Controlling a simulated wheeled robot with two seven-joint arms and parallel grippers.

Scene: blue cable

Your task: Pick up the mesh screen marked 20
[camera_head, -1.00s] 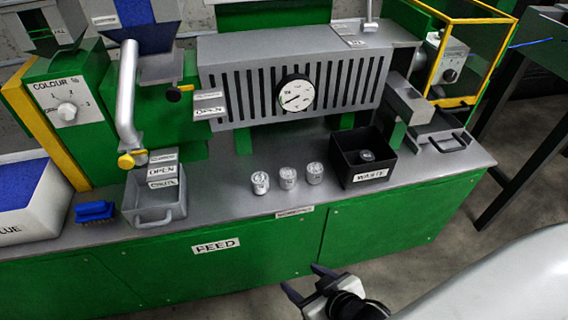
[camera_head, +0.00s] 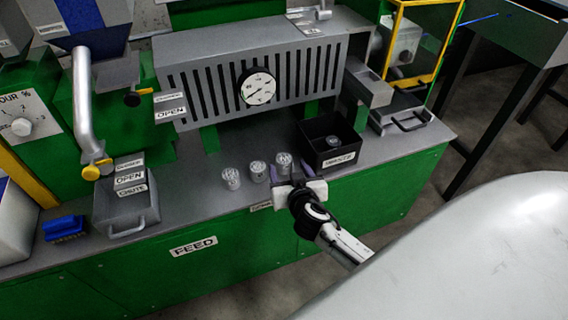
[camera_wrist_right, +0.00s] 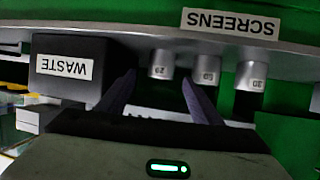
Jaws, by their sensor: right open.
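Three small silvery cylinders stand in a row on the grey bench top: a left one (camera_head: 231,179), a middle one (camera_head: 258,171) and a right one (camera_head: 283,160). They look like the mesh screens; I cannot tell surely which is marked 20. My right gripper (camera_head: 292,172) is open and empty, at the bench's front edge by the right cylinder. In the right wrist view, the cylinder nearest the waste box (camera_wrist_right: 160,64) shows between the open fingers (camera_wrist_right: 158,82), beyond the tips. The other two (camera_wrist_right: 207,68) (camera_wrist_right: 249,78) are right of it. My left gripper is not in view.
The black waste box (camera_head: 331,150) stands right of the cylinders, close to my right gripper, with a small cylinder inside. A grey slotted housing with a dial (camera_head: 258,87) rises behind. A grey open tray (camera_head: 125,208) and blue brush (camera_head: 64,228) are at left.

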